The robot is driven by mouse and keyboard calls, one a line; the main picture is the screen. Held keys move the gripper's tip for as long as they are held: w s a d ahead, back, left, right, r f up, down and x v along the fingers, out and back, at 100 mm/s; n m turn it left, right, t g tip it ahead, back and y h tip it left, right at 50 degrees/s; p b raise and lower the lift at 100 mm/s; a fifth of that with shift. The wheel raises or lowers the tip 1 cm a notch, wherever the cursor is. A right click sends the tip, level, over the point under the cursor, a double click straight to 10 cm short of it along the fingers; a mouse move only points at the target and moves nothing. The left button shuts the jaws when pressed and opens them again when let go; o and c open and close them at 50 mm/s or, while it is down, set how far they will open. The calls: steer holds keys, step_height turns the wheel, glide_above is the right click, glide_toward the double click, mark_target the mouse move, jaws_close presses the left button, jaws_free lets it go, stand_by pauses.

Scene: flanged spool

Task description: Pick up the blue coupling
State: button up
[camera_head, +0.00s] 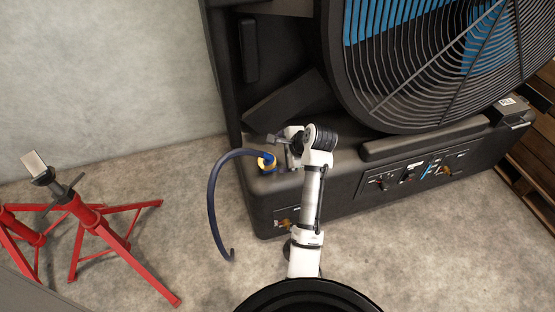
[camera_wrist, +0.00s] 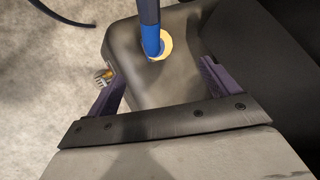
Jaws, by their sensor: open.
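The blue coupling (camera_head: 269,158) sits in a yellow ring on the top left corner of the black fan base, with a dark blue hose joined to it. In the wrist view the coupling (camera_wrist: 152,42) stands up from the yellow ring (camera_wrist: 166,43), beyond my fingertips. My gripper (camera_wrist: 161,66) is open and empty, its two purple fingers apart on either side of the base's corner. The coupling lies ahead of the gap between them, and I see no contact. In the head view my wrist is just right of the coupling and the fingers are hard to make out.
The hose (camera_head: 213,195) curves left and down to the floor. The fan base (camera_head: 350,190) carries a large caged fan (camera_head: 430,60). A small brass fitting (camera_wrist: 104,76) shows by my left finger. Red stands (camera_head: 98,232) are at left, wooden pallets (camera_head: 535,165) at right. Floor between stands and hose is clear.

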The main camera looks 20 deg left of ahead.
mark_target(268, 157)
steer(key=x, duration=0.4)
steer(key=p+x, duration=0.1)
steer(key=x, duration=0.8)
steer(key=shift+s+f+p, duration=0.1)
steer(key=shift+f+p, duration=0.2)
steer(key=shift+f, duration=0.25)
steer(key=c, duration=1.5)
steer(key=shift+r, duration=0.9)
steer(key=shift+b+v, duration=0.55)
steer(key=shift+v, duration=0.4)
steer(key=s+d, duration=0.3)
steer(key=d, duration=0.1)
steer(key=s+d+b, duration=0.1)
steer(key=s+d, duration=0.2)
steer(key=d, duration=0.2)
steer(key=s+d+b, duration=0.1)
steer(key=s+d, duration=0.2)
steer(key=d, duration=0.2)
steer(key=shift+d+r, duration=0.15)
